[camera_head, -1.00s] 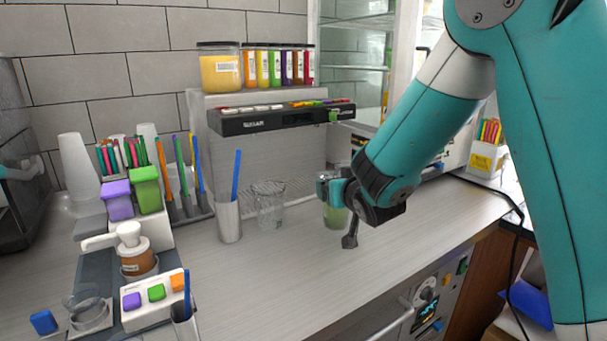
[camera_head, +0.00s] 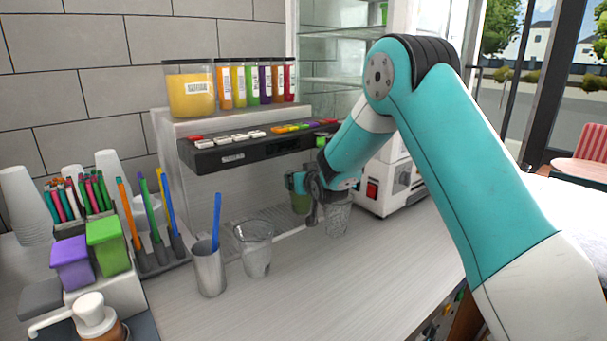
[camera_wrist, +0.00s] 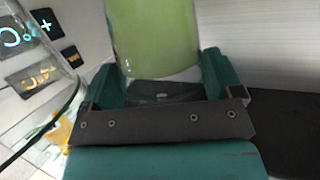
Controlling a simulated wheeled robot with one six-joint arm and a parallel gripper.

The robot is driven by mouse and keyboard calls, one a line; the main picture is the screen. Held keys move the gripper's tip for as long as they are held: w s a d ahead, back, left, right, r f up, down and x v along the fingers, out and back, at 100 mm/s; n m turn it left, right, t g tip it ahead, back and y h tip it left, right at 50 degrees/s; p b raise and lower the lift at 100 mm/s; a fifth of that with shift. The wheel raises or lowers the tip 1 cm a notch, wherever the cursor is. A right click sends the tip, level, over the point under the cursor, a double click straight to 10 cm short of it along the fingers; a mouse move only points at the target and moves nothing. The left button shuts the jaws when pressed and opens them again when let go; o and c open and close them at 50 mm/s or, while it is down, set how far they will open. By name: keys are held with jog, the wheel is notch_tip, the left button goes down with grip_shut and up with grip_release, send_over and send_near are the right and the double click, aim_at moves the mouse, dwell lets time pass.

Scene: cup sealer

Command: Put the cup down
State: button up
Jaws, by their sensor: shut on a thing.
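My gripper (camera_head: 305,182) is shut on a clear cup of green liquid (camera_head: 300,204), in front of the dispenser, just left of another clear glass (camera_head: 338,218). The held cup (camera_wrist: 152,40) looks upright in the wrist view, with the fingers of my gripper (camera_wrist: 160,70) on both sides of it. In the head view my gripper hides part of the cup. I cannot tell whether its base touches the surface below.
A clear glass (camera_head: 254,250) and a metal cup with a blue stick (camera_head: 209,272) stand on the counter (camera_head: 330,290) to the left. The dispenser (camera_head: 215,190) is behind, and a white machine with a red switch (camera_head: 385,188) is at right. The front counter is clear.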

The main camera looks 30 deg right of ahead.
jog(key=shift+w+d+f+p, duration=0.25)
jog(key=shift+w+p, duration=0.1)
jog(key=shift+w, duration=0.25)
jog(key=shift+w+d+f+p, duration=0.2)
jog(key=shift+w+d+p, duration=0.1)
jog(key=shift+w, duration=0.3)
jog(key=shift+w+d+f+p, duration=0.25)
jog(key=shift+w+p, duration=0.1)
jog(key=shift+w, duration=0.25)
jog(key=shift+f, duration=0.15)
jog(key=shift+f, duration=0.1)
jog(key=o, duration=1.3)
